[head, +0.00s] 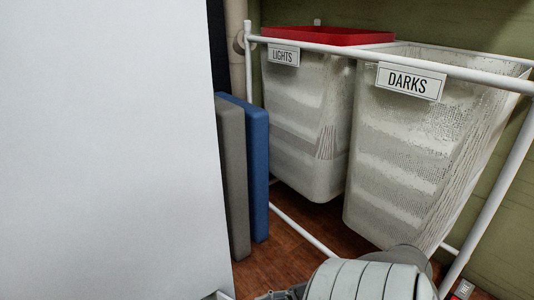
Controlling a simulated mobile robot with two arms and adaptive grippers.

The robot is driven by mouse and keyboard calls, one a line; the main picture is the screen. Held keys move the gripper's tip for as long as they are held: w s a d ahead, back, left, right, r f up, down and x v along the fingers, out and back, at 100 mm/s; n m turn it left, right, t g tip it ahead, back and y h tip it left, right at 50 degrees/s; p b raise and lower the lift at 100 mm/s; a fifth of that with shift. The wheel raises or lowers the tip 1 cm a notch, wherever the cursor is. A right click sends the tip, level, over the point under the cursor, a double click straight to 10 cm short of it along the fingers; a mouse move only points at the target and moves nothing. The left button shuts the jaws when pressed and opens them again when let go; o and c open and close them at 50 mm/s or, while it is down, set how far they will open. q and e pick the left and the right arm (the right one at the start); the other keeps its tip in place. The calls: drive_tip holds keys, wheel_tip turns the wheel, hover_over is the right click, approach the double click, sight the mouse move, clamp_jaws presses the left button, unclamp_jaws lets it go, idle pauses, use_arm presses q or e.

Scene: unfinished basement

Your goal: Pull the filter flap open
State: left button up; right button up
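A large plain white panel (105,140) fills the left side of the head view; I cannot tell what it belongs to. No filter flap can be made out on it. My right arm (365,281) shows as a rounded grey segment at the bottom edge. A small dark part beside its left end, at the picture's lower edge, may be part of my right gripper. Its fingers cannot be made out. My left gripper is not in view.
A white-framed laundry sorter stands at the right, with a "LIGHTS" bin (305,120) and a "DARKS" bin (405,150). A red item (328,36) lies on top. A grey slab (232,180) and a blue slab (257,170) stand between panel and sorter.

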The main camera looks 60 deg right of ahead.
wheel_tip(320, 180, up, 10)
idle(0.7)
drive_tip(key=shift+w, duration=0.1)
